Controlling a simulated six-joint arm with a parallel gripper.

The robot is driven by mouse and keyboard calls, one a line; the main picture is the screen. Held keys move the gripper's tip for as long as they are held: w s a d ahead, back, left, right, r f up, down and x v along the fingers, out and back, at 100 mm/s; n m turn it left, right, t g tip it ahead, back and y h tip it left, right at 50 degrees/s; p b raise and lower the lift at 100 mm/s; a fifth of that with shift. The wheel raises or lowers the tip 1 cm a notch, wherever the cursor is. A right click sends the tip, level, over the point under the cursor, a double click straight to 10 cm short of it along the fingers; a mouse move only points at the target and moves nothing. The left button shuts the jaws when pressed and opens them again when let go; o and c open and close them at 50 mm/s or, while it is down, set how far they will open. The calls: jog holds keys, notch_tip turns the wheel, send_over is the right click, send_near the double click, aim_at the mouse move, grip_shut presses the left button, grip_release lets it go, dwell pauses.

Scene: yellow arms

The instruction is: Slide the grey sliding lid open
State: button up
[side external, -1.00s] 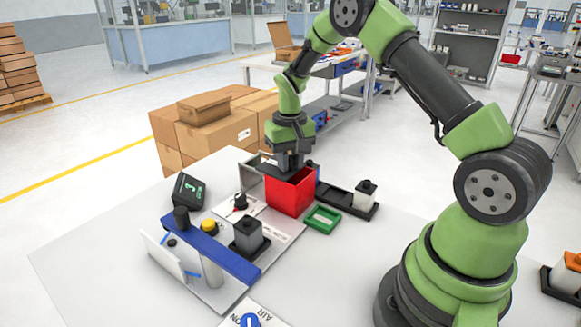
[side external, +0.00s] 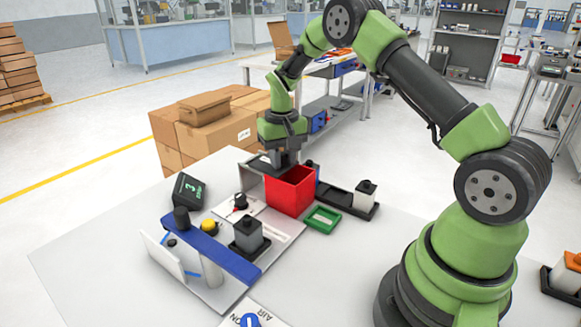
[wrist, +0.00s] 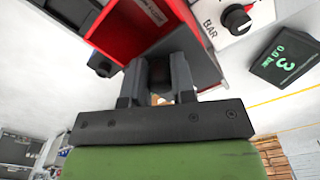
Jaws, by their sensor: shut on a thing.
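The grey sliding lid (side external: 260,164) lies at the back left of the red box (side external: 290,192), level with its top edge. In the wrist view the lid shows as a grey plate (wrist: 204,62) beside the red box wall (wrist: 120,38). My gripper (side external: 284,164) points down at the back edge of the box. In the wrist view my gripper (wrist: 160,84) has its two fingers on either side of a small dark handle on the lid and is shut on it. Part of the box's top is open.
A blue bar (side external: 212,244) on a fixture and a yellow button (side external: 209,227) stand at the front left. A green tray (side external: 322,219) and a black rail (side external: 345,198) lie right of the box. A dark display (side external: 189,191) stands at the left.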

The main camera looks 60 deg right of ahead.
jog(key=shift+w+d, duration=0.2)
jog(key=shift+w, duration=0.65)
jog(key=shift+w+a, duration=0.1)
jog(key=shift+w, duration=0.75)
dwell(0.3)
jog(key=o, duration=0.6)
jog(key=shift+a, duration=0.1)
jog(key=shift+c, duration=0.2)
